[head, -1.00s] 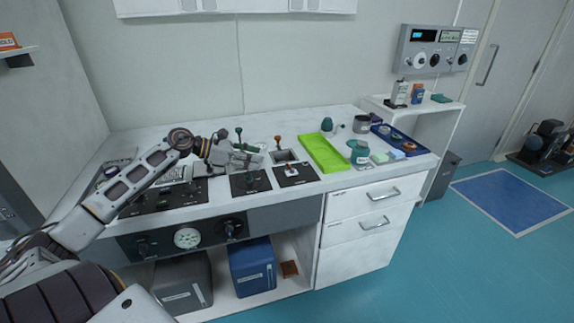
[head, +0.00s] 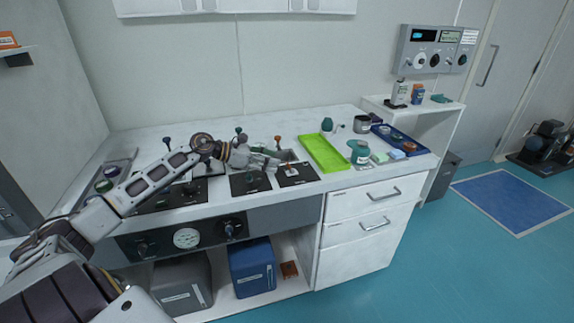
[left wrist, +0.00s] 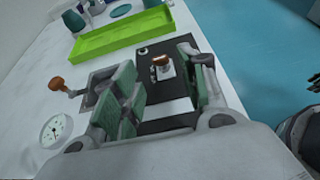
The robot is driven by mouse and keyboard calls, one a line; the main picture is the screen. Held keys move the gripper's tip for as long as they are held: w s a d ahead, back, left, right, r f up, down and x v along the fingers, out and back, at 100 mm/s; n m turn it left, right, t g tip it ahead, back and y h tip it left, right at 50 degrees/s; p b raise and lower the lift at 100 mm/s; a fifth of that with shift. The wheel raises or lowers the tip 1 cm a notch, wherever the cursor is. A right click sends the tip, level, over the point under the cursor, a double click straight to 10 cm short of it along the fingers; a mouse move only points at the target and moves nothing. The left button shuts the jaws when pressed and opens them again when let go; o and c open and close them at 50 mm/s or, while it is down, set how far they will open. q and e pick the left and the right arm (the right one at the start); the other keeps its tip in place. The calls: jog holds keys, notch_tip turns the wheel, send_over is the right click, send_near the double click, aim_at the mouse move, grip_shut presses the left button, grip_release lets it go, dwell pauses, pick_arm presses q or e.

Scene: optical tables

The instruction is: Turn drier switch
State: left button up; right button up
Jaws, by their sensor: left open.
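A small switch with a brown top (head: 291,169) stands on a black panel (head: 305,179) at the right of the bench's row of panels. I cannot read a label that names it as the drier switch. In the left wrist view the brown-topped switch (left wrist: 161,64) shows beyond the gap between my fingers, apart from them. My left gripper (head: 272,160) is open, with green pads, above the panel and just left of the switch; it also shows in the left wrist view (left wrist: 157,84).
A bright green tray (head: 323,153) lies right of the panel. A brown-topped tap (head: 278,139) stands by a small basin behind my gripper. Another black panel (head: 249,183) is to the left. A grey control box with knobs (head: 436,50) hangs on the wall.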

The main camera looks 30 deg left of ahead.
aim_at(287, 163)
pick_arm(q)
jog(key=shift+x, duration=3.4)
jog(key=shift+c, duration=0.4)
grip_shut()
